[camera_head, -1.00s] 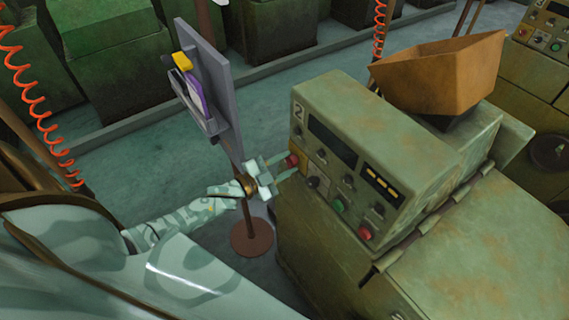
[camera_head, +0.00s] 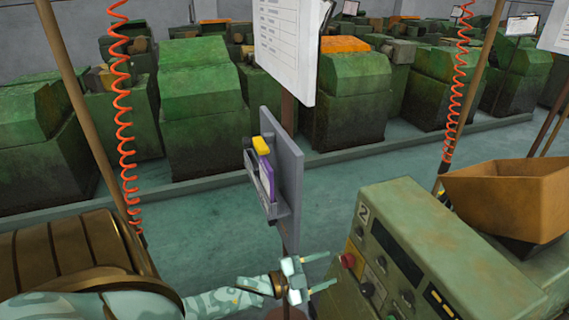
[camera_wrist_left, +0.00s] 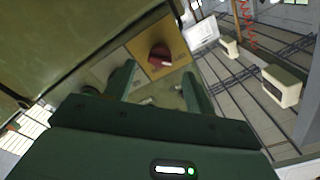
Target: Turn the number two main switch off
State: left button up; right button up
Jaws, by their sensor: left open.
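The number two machine (camera_head: 430,215) is a worn green cabinet with a "2" plate at the right in the head view. Its main switch (camera_head: 348,260) is a red knob on the panel's left end. In the left wrist view the switch (camera_wrist_left: 160,56) sits on a yellow plate, with a pale mark at its lower right; I cannot read its setting. My left gripper (camera_head: 331,270) is open and empty, its fingertips just left of the switch. In the left wrist view the left gripper (camera_wrist_left: 160,83) has its fingers spread, the knob beyond the tips and not between them. My right gripper is out of view.
A grey board (camera_head: 290,185) with purple and yellow items stands on a post behind my left gripper. A rusty brown hopper (camera_head: 505,200) tops the machine. Other controls, including a dark knob (camera_head: 367,289), lie close to the switch. Green floor is open behind.

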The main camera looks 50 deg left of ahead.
pick_arm(q)
jog(key=b+v, duration=0.1)
jog(key=v, duration=1)
jog(key=shift+s, duration=0.25)
jog(key=shift+a, duration=0.1)
jog(key=s+a+f+n+g+y+b, duration=0.1)
jog(key=s+a+f+n+g+y, duration=0.2)
jog(key=f, duration=0.6)
jog(key=s+a+f+n+g+y+b, duration=0.1)
jog(key=s+a+f+g+y, duration=0.1)
jog(key=s+f, duration=0.5)
jog(key=s+a+f+n+g+y+b, duration=0.2)
jog(key=s+f+n+g, duration=0.1)
jog(key=f, duration=0.8)
jog(key=s+d+f+n+g+y+b, duration=0.1)
jog(key=s+d+f+g+b, duration=0.2)
jog(key=s+f, duration=0.45)
jog(key=s+d+f+n+g+b, duration=0.1)
jog(key=s+d+f+g+b, duration=0.2)
jog(key=s+f, duration=0.45)
jog(key=s+d+f+g+h+b, duration=0.1)
jog(key=d+f+b, duration=0.2)
jog(key=d+f, duration=0.5)
jog(key=d, duration=0.3)
jog(key=shift+s+n+g+b, duration=0.3)
jog(key=shift+g+b, duration=0.05)
jog(key=shift+g, duration=0.05)
